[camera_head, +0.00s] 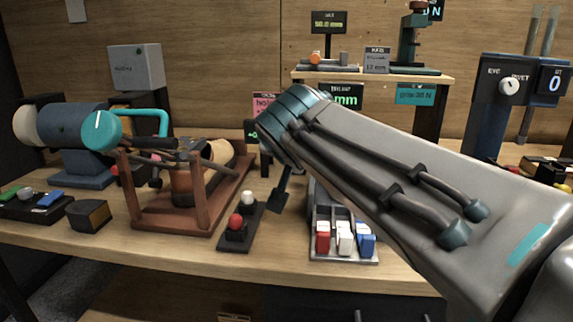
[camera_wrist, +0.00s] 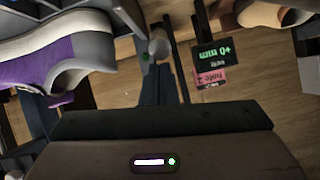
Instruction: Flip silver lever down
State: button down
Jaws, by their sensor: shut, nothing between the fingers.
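A rounded silver-grey knob, which looks like the end of the silver lever (camera_wrist: 158,46), shows near the top middle of the wrist view. A small green mark is beside it. I cannot make out the lever in the head view. My gripper (camera_wrist: 172,72) is shut and empty, its dark fingers close to the knob in the wrist view. I cannot tell whether they touch it. In the head view my forearm hides most of the gripper. A purple and white sneaker (camera_wrist: 45,55) lies to the left in the wrist view.
A wooden frame (camera_head: 205,218) holding a cylinder stands left of my arm. A joystick box (camera_head: 240,232) with red and white knobs and a block of red, white and blue switches (camera_head: 344,240) sit at the front. Small signs (camera_wrist: 215,55) are right of my gripper.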

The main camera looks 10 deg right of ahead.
jog(key=shift+s+f+b, duration=0.3)
jog(key=shift+f+b, duration=0.3)
jog(key=shift+b, duration=0.2)
jog(key=shift+a+f, duration=0.15)
jog(key=shift+f, duration=0.1)
jog(key=shift+s+r, duration=0.1)
